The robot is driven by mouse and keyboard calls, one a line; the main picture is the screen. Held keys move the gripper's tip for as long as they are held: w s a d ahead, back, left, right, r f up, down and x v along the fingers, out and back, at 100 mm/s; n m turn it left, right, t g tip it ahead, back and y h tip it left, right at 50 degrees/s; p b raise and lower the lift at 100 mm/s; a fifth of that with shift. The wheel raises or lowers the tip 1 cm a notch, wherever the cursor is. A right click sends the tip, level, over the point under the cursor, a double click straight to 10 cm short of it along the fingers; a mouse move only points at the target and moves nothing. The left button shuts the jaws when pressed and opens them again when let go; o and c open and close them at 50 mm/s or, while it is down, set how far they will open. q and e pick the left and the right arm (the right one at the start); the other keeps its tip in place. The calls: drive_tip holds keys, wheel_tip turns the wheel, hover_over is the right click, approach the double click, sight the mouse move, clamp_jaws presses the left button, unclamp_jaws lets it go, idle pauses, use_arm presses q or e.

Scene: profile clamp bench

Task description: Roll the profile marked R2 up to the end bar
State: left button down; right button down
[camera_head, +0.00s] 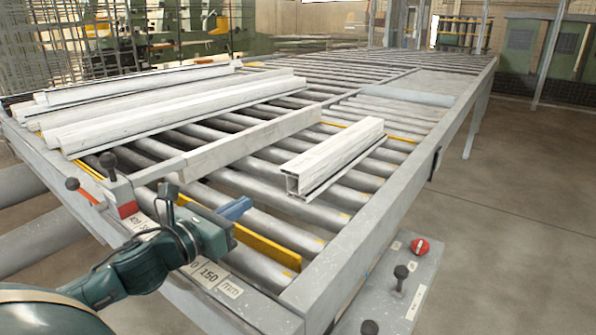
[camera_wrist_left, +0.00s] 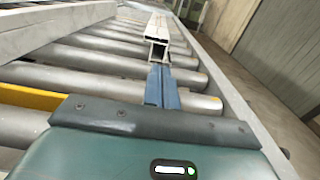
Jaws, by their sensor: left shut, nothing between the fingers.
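A pale, off-white hollow profile (camera_head: 333,156) lies lengthwise on the rollers in the right lane; I cannot read an R2 mark on it. Its open end faces me, and it also shows in the left wrist view (camera_wrist_left: 157,30), straight beyond my fingers. My left gripper (camera_head: 240,206) has its blue fingers shut with nothing between them, over the near rollers. In the head view a gap separates the fingertips from the profile's near end. In the left wrist view the fingers (camera_wrist_left: 161,86) overlap the line to that end. I cannot tell which part is the end bar. My right gripper is not in view.
Several long white profiles (camera_head: 170,105) lie in the left lane, behind a grey divider rail (camera_head: 240,145). A yellow strip (camera_head: 265,248) sits among the near rollers. A grey side rail (camera_head: 375,215) bounds the right lane. A panel with a red knob (camera_head: 420,246) stands at the near right.

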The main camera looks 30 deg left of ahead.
sight(292, 172)
use_arm(q)
drive_tip(key=w, duration=0.4)
drive_tip(key=w+p, duration=0.1)
drive_tip(key=w, duration=0.4)
drive_tip(key=w+d, duration=0.1)
drive_tip(key=w, duration=0.3)
drive_tip(key=shift+w+r+p, duration=0.1)
drive_tip(key=shift+w+p, duration=0.05)
drive_tip(key=shift+p, duration=0.25)
